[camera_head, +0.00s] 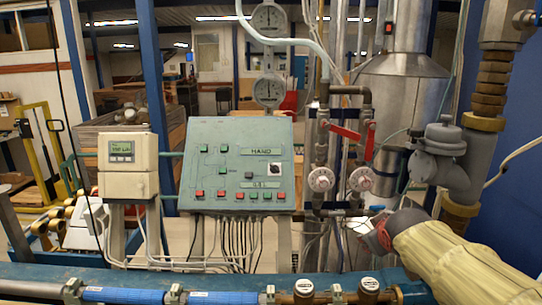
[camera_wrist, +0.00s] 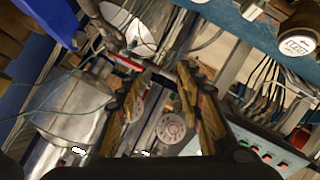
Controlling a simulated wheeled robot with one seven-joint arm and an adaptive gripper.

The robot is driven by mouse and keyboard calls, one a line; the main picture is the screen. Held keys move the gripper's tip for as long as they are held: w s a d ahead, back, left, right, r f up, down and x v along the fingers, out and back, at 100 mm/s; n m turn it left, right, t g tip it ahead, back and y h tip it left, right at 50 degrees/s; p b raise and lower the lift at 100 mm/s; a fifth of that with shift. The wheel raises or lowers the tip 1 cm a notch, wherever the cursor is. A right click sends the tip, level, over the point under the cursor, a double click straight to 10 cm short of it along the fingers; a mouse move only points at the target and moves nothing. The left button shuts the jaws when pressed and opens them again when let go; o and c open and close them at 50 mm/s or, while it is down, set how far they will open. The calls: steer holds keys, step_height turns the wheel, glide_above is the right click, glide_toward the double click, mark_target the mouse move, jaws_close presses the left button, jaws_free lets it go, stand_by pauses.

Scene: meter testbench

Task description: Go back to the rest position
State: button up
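My gripper (camera_wrist: 163,72) is open, with its two fingers apart and nothing seen between the tips in the wrist view. Two round white dials (camera_wrist: 171,126) show behind and between the fingers. In the head view my arm, in a yellowish sleeve, comes in from the lower right. Its wrist end is in front of the pipework, below the two white round dials (camera_head: 321,179); the fingers are hard to make out there. I cannot tell whether anything touches the fingers.
A green control panel (camera_head: 238,165) and a display box (camera_head: 128,156) stand left of my arm. Red-handled valves (camera_head: 345,132) and a thick grey pipe fitting (camera_head: 440,155) stand above it. A blue beam with water meters (camera_head: 304,287) crosses the front; one meter (camera_wrist: 297,45) shows in the wrist view.

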steer(key=s+a+f+m+g, duration=0.1)
steer(key=s+a+f, duration=0.1)
steer(key=s, duration=0.8)
steer(key=s+a+f+m+g+y, duration=0.1)
steer(key=s+a+f+m+g, duration=0.1)
steer(key=s, duration=0.7)
steer(key=s+a+f+m+g+y, duration=0.1)
steer(key=s+a+f, duration=0.3)
steer(key=s, duration=0.6)
steer(key=shift+s+a+f+g, duration=0.2)
steer(key=shift+s+f+g, duration=0.15)
steer(key=shift+f, duration=0.35)
steer(key=shift+c, duration=0.3)
